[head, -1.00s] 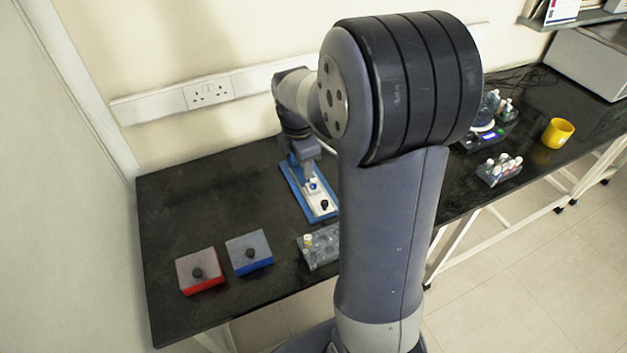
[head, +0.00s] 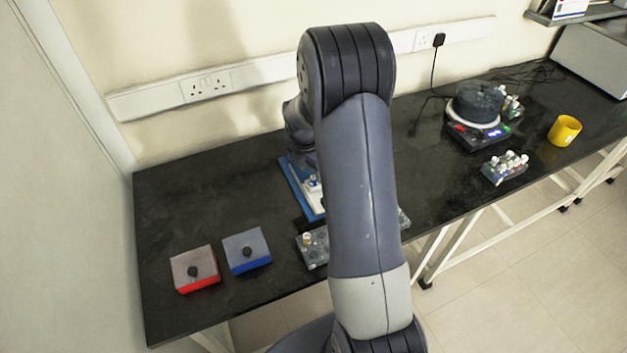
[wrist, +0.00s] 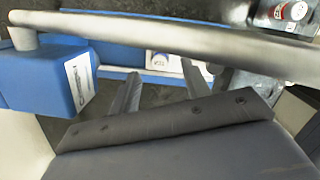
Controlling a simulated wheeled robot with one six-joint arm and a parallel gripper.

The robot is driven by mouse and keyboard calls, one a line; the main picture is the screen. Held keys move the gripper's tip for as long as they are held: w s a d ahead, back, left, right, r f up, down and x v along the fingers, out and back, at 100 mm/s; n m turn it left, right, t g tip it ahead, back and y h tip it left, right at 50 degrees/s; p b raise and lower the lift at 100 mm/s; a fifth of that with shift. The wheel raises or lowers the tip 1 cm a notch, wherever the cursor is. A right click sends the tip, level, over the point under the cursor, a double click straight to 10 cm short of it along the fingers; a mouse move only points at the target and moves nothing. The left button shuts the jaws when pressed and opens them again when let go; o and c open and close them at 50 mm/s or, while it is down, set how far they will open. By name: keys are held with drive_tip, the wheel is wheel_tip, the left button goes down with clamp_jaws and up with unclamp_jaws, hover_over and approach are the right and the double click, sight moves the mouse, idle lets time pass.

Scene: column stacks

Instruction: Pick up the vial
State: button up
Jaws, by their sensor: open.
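A vial (wrist: 290,12) with a white top and a red and white label shows at the upper right of the wrist view, partly cut off by the frame. In the head view, a white-capped vial (head: 307,239) stands in the grey rack (head: 315,256) at the front of the bench; I cannot tell if it is the same one. In the head view my arm hides the gripper.
A grey bar (wrist: 170,40) crosses above the fingers in the wrist view. A red box (head: 197,283) and a blue box (head: 249,265) stand at front left. A hotplate (head: 478,133), a rack of several vials (head: 505,176) and a yellow cup (head: 565,131) stand right.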

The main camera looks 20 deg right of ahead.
sight(313, 177)
drive_tip(key=shift+w+d+f, duration=0.1)
drive_tip(key=shift+d+f, duration=0.05)
drive_tip(key=shift+f, duration=0.75)
drive_tip(key=shift+w+d+f, duration=0.1)
drive_tip(key=shift+d+f, duration=0.05)
drive_tip(key=shift+f, duration=0.7)
drive_tip(key=shift+c, duration=0.3)
clamp_jaws()
